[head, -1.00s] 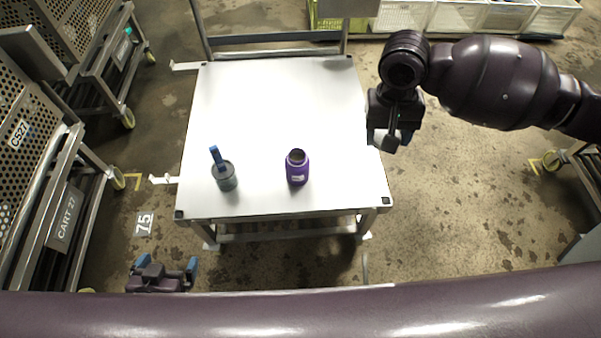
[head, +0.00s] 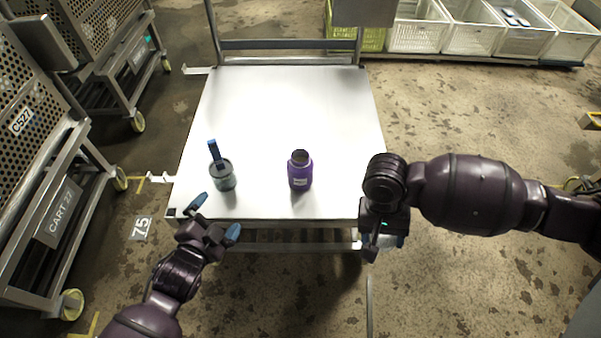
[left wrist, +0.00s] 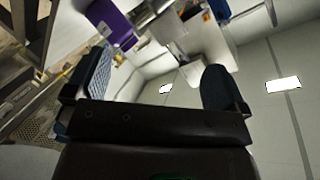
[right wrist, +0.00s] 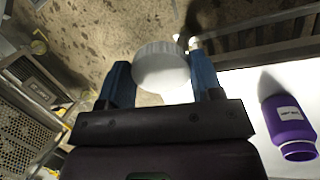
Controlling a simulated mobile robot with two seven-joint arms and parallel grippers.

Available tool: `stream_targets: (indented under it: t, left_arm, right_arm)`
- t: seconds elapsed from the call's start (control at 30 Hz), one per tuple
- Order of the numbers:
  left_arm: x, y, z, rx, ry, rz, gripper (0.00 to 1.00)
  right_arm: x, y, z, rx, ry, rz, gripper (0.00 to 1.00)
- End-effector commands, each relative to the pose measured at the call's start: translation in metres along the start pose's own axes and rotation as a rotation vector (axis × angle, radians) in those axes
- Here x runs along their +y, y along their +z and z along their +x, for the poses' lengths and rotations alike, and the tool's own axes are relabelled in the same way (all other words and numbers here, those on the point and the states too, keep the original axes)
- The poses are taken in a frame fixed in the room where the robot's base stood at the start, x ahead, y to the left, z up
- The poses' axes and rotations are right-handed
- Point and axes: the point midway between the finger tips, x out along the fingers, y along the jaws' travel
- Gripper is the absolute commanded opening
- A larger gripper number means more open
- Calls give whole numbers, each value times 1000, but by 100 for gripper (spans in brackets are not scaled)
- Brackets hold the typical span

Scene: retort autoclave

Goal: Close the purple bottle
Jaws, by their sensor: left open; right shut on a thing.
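The purple bottle (head: 300,171) stands upright and open-mouthed on the white table, near its front edge. It also shows in the right wrist view (right wrist: 290,125) and at the top of the left wrist view (left wrist: 112,22). My right gripper (head: 383,246) is shut on a white ridged cap (right wrist: 161,64), just off the table's front right corner and apart from the bottle. My left gripper (head: 214,213) is open and empty at the table's front left corner, its blue fingertips spread.
A grey-green container (head: 222,176) with a blue handle sticking out stands left of the bottle on the table (head: 280,100). The table's back half is clear. Metal carts (head: 60,200) stand at the left; crates (head: 415,28) line the back right.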

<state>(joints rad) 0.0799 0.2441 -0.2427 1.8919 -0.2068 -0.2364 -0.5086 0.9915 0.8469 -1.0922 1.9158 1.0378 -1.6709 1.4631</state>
Motion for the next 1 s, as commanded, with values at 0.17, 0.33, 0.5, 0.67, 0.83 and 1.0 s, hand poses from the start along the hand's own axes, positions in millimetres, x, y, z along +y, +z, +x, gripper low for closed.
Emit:
stream_targets:
  t: [0.17, 0.33, 0.5, 0.67, 0.83, 1.0]
  left_arm:
    - [17, -6, 47, 94, -22, 363, 100]
    - [24, -17, 77, 173, -74, 708, 100]
    - [33, -26, 100, 237, -139, 1038, 100]
    - [41, -32, 114, 284, -212, 1338, 100]
    - [50, -37, 124, 321, -301, 1643, 100]
    - [58, -41, 129, 341, -398, 1925, 100]
  right_arm:
    - [-19, -1, 70, -53, 4, 93, 38]
    - [-30, -1, 114, -82, -1, 182, 38]
    - [-37, -1, 151, -114, -5, 265, 38]
    - [-42, -1, 180, -144, -11, 341, 38]
    - [-44, -2, 203, -176, -17, 420, 38]
    - [-46, -4, 219, -211, -26, 495, 38]
